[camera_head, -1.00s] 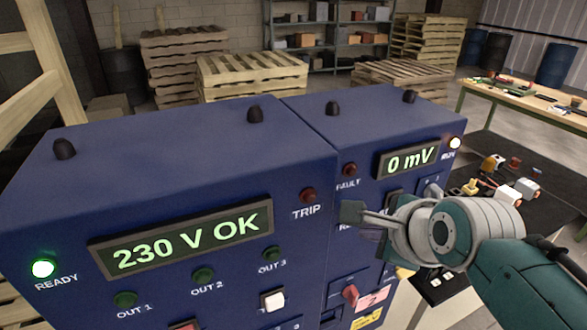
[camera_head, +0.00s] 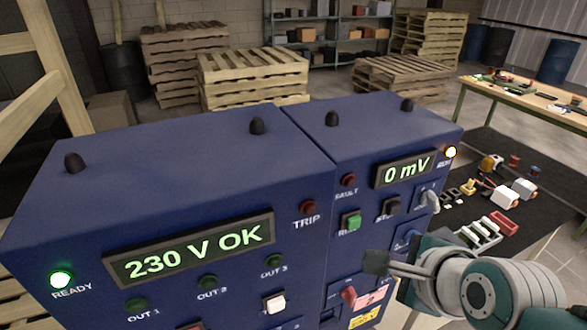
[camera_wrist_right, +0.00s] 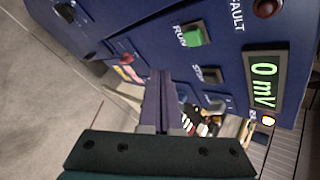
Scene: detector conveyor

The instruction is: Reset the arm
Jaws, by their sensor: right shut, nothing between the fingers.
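My right gripper (camera_head: 376,262) comes in from the right, in front of the right blue cabinet (camera_head: 380,125). Its fingers are shut together and hold nothing; they also show in the right wrist view (camera_wrist_right: 162,100). The fingertips are below the green RUN button (camera_head: 351,221) and the dark STOP button (camera_head: 391,207); I cannot tell how far they are from the panel. The display (camera_head: 402,169) reads 0 mV and the amber lamp (camera_head: 450,152) beside it is lit. My left gripper is not in view.
The left blue cabinet (camera_head: 160,170) shows 230 V OK, with its READY lamp (camera_head: 61,279) lit green. A dark bench (camera_head: 450,213) with a white rack (camera_head: 477,234) and small parts stands to the right. Pallets (camera_head: 253,75) and a workbench (camera_head: 520,98) stand behind.

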